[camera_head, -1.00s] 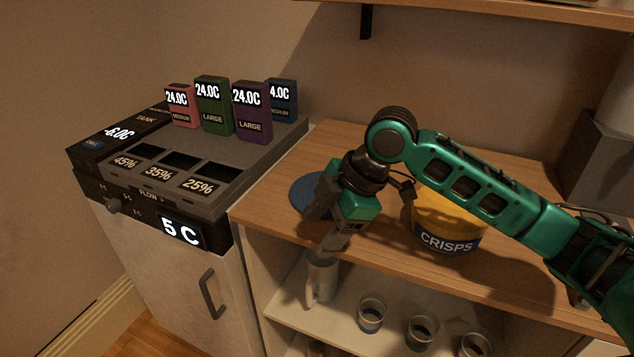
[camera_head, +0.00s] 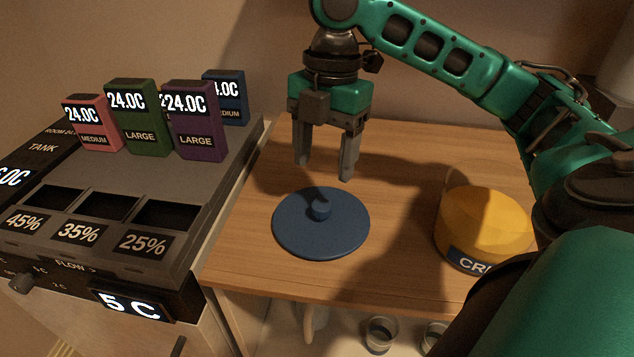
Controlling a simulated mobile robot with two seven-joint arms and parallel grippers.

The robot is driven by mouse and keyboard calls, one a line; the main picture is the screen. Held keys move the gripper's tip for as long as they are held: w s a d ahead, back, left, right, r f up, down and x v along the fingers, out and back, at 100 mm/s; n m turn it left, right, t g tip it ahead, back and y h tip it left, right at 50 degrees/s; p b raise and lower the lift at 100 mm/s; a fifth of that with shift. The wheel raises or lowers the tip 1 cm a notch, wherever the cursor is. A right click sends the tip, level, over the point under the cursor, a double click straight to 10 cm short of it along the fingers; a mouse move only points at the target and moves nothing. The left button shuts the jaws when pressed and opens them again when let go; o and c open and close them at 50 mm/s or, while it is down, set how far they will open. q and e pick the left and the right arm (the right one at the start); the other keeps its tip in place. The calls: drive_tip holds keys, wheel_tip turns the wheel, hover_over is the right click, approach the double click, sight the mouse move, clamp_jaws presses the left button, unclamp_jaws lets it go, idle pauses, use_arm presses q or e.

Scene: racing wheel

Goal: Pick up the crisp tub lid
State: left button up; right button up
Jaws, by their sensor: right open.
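The crisp tub lid is a flat round blue disc (camera_head: 300,236) with a small raised knob in its middle. It lies on the wooden counter. A yellow tub labelled "CRISPS" (camera_head: 484,226) stands to its right, partly hidden by my right arm. My right gripper (camera_head: 324,171) points down with its two fingers apart and nothing between them. It hangs above the lid, clear of the knob. My left gripper is not in view.
A dark machine (camera_head: 120,225) with slots and displays stands to the left. Red, green, purple and blue boxes (camera_head: 137,118) stand on it. Glasses (camera_head: 380,334) sit on a shelf below the counter. The counter (camera_head: 400,255) between lid and tub is clear.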

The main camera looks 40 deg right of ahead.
sight(322, 204)
wheel_tip(322, 204, down, 3)
drive_tip(key=shift+a+b, duration=0.15)
drive_tip(key=shift+b, duration=0.15)
drive_tip(key=shift+f, duration=0.45)
wheel_tip(322, 204, down, 4)
drive_tip(key=shift+f+b, duration=0.2)
drive_tip(key=shift+b, duration=0.9)
drive_tip(key=shift+f, duration=0.3)
drive_tip(key=c, duration=0.7)
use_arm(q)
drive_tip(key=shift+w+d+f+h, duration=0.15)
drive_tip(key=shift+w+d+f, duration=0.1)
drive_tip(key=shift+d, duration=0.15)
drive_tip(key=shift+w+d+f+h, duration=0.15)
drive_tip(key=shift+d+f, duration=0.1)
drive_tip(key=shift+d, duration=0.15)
use_arm(e)
drive_tip(key=c, duration=0.4)
